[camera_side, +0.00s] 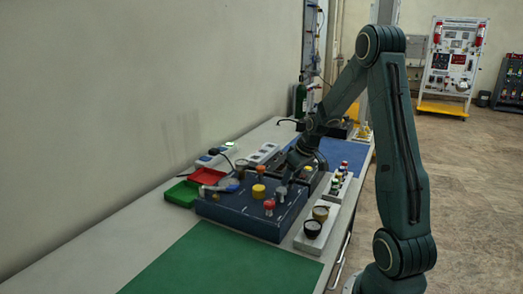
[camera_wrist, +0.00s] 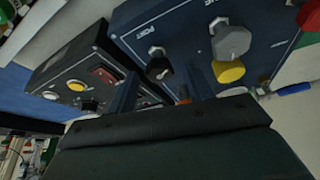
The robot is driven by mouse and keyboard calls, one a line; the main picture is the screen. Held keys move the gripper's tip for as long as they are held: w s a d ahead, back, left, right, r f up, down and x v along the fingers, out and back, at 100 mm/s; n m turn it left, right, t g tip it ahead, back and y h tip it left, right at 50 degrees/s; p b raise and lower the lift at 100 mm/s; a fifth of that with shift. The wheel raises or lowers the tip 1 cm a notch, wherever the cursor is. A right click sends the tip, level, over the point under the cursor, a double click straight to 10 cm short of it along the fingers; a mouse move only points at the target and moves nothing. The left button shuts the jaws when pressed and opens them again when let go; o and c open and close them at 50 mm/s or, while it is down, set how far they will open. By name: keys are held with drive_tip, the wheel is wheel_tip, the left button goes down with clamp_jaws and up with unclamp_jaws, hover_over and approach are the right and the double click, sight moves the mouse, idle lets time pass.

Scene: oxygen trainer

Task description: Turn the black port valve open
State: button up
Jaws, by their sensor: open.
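The black port valve (camera_wrist: 159,69) sits on the dark blue panel box (camera_wrist: 185,15), beside the printed word PORT in the wrist view. My gripper (camera_wrist: 161,82) is open, with one finger on each side of the valve's place in the picture. I cannot tell whether the fingers touch it. In the side view my gripper (camera_side: 293,163) is low over the far right part of the blue box (camera_side: 235,215). The black valve is not clearly seen there, likely hidden by the gripper.
A grey knob (camera_wrist: 230,40) and a yellow knob (camera_wrist: 229,72) stand close beside the valve. A black box with a red switch (camera_wrist: 104,74) adjoins the panel. Red (camera_side: 207,176) and green trays (camera_side: 182,193) lie left; the green mat (camera_side: 215,266) is clear.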

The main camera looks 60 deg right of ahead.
drive_tip(key=v, duration=1.3)
drive_tip(key=shift+r, duration=0.35)
drive_tip(key=shift+s, duration=0.1)
drive_tip(key=a+r+n, duration=0.1)
drive_tip(key=a+r, duration=0.3)
drive_tip(key=a, duration=1.3)
drive_tip(key=s+a+n+t+y, duration=0.1)
drive_tip(key=s+a, duration=0.9)
drive_tip(key=a, duration=0.2)
drive_tip(key=shift+a+n, duration=0.3)
drive_tip(key=shift+n, duration=0.1)
drive_tip(key=shift+f, duration=0.1)
